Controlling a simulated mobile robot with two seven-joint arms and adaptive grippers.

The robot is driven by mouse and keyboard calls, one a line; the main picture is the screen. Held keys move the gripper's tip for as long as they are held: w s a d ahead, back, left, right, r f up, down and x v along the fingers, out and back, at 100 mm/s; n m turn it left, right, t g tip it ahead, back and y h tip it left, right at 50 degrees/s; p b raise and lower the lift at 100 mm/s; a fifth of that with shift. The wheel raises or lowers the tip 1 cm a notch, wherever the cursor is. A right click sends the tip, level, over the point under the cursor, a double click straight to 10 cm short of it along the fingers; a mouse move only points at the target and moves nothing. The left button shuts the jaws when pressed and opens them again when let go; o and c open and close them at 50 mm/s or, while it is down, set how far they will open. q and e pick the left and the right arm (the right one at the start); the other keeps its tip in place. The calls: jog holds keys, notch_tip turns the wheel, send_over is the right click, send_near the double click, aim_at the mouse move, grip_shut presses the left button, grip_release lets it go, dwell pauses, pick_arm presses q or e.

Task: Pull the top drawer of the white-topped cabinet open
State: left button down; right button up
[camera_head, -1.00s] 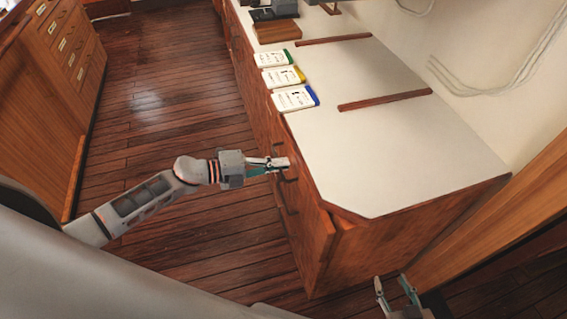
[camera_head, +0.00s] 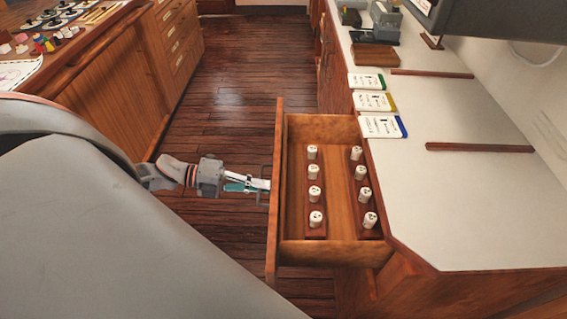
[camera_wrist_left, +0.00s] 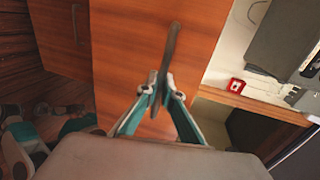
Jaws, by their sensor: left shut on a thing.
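The top drawer (camera_head: 318,253) of the white-topped cabinet (camera_head: 445,215) stands pulled well out to the left. Inside it, several small white cylinders stand in two rows on dark wooden strips. My left gripper (camera_head: 266,185) is at the outer face of the drawer front (camera_head: 275,150). In the left wrist view, the fingers (camera_wrist_left: 160,88) are shut on the dark bar handle (camera_wrist_left: 168,52) of the drawer front.
Three white cases (camera_head: 376,101) with green, yellow and blue edges lie on the white top beside the drawer. A wooden console (camera_head: 110,85) with drawers stands at the left. Bare plank floor (camera_head: 245,75) lies between it and the cabinet.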

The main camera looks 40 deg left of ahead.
pick_arm(q)
jog(key=shift+f+v, duration=0.15)
jog(key=shift+v, duration=0.7)
jog(key=shift+f+v, duration=0.2)
jog(key=shift+v, duration=0.65)
jog(key=shift+f+v, duration=0.15)
jog(key=shift+v, duration=0.65)
jog(key=shift+a, duration=0.1)
jog(key=c, duration=2.5)
grip_release()
jog(key=shift+s+a, duration=0.1)
jog(key=v, duration=1.2)
